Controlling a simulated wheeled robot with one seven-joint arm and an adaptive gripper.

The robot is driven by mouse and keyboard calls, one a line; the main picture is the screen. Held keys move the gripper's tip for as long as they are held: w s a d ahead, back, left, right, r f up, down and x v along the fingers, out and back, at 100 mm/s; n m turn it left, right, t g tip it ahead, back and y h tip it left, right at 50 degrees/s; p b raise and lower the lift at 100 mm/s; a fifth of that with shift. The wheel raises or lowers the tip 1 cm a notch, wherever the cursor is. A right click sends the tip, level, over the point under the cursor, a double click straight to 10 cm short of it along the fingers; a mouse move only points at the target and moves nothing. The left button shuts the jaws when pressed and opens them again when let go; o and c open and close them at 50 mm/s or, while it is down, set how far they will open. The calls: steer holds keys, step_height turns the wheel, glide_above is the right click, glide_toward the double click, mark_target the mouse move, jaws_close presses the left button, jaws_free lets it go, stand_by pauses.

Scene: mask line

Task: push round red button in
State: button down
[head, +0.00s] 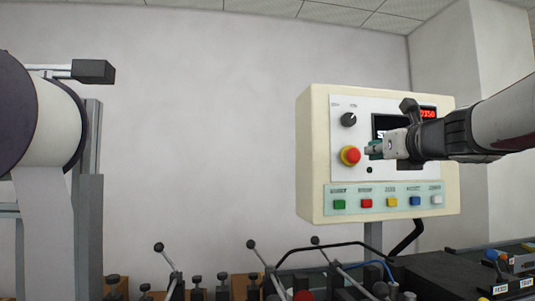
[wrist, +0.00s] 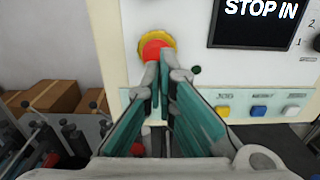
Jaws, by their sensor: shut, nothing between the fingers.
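The round red button (head: 351,155) sits in a yellow collar on the front of the cream control box (head: 313,200), left of the dark screen. In the wrist view the red button (wrist: 156,48) is just beyond my fingertips, which overlap its lower edge. My gripper (head: 372,149) is shut and empty, reaching in from the right with its tips at the button's right side in the head view. The wrist view also shows the shut fingers (wrist: 163,72). I cannot tell whether the tips touch the button.
A black knob (head: 348,119) is above the button. A row of coloured square buttons, with a square red one (head: 366,203), lies below it. The screen (wrist: 256,22) reads "STOP IN". Levers with ball ends (head: 252,244) stand below the box. A large roll (head: 45,120) is at left.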

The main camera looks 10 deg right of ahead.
steer(key=s, duration=0.8)
steer(key=shift+s+f, duration=0.15)
steer(key=shift+s, duration=0.1)
steer(key=s+a+f+n+g+y, duration=0.2)
steer(key=s+a+f+n+g, duration=0.1)
steer(key=a+f+n, duration=0.55)
steer(key=s+a+f+n+g+y, duration=0.2)
steer(key=s+a+f+n+g, duration=0.15)
steer(key=a+f+n, duration=0.55)
steer(key=s+d+f+n+g+h, duration=0.1)
steer(key=s+f+n+g+h, duration=0.2)
steer(key=s+f+n, duration=1.1)
step_height(320, 180, down, 2)
steer(key=n+g, duration=0.3)
steer(key=n, duration=0.1)
steer(key=shift+d+f+n+h, duration=0.15)
steer(key=shift+d+n+h, duration=0.15)
steer(key=shift+d+n, duration=0.05)
